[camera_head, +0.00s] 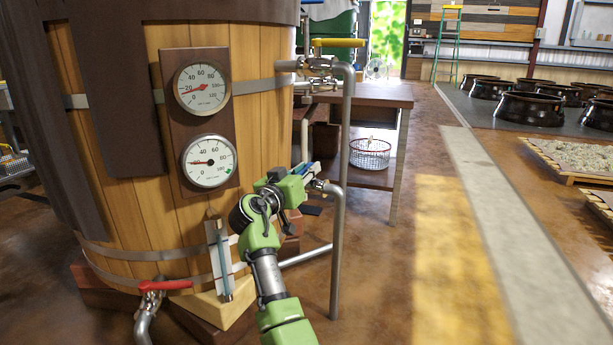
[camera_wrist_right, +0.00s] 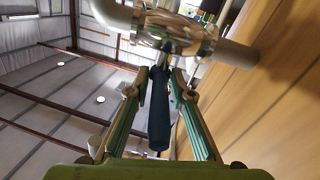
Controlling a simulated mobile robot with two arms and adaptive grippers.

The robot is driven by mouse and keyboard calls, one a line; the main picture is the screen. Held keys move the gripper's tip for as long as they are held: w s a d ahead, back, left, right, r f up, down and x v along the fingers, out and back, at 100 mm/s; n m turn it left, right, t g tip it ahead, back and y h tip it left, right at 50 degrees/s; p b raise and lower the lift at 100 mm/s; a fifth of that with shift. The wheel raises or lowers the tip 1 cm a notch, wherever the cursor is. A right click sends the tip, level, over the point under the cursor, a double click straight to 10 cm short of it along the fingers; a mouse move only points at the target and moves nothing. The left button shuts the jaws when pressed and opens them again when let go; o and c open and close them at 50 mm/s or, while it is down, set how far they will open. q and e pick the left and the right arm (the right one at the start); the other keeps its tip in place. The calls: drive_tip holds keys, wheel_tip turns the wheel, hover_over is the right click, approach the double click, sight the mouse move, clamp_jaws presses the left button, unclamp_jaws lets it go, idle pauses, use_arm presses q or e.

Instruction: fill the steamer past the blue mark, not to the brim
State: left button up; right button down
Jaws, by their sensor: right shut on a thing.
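The steamer (camera_head: 130,215) is a large round wooden vat on the left of the head view. A sight gauge (camera_head: 220,258) with a thin tube on a pale plate is low on its front. The blue mark and the water level are too small to tell. My right gripper (camera_head: 296,181) is at a pipe valve beside the vat. In the right wrist view, my right gripper (camera_wrist_right: 160,82) is shut on a dark blue valve handle (camera_wrist_right: 159,112), below a metal valve body (camera_wrist_right: 180,32). My left gripper is not in view.
Two dials, upper (camera_head: 202,88) and lower (camera_head: 209,161), sit on the vat. A red-handled valve (camera_head: 165,285) is low in front, and a yellow-handled valve (camera_head: 338,43) is higher up. A vertical pipe (camera_head: 341,210) stands close to my right arm.

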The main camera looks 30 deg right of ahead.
drive_tip(key=shift+f, duration=0.1)
idle(0.3)
drive_tip(key=c, duration=2)
unclamp_jaws()
drive_tip(key=shift+s+a, duration=0.2)
drive_tip(key=shift+a, duration=0.15)
drive_tip(key=v, duration=0.6)
drive_tip(key=shift+s+a, duration=0.2)
drive_tip(key=shift+a, duration=0.1)
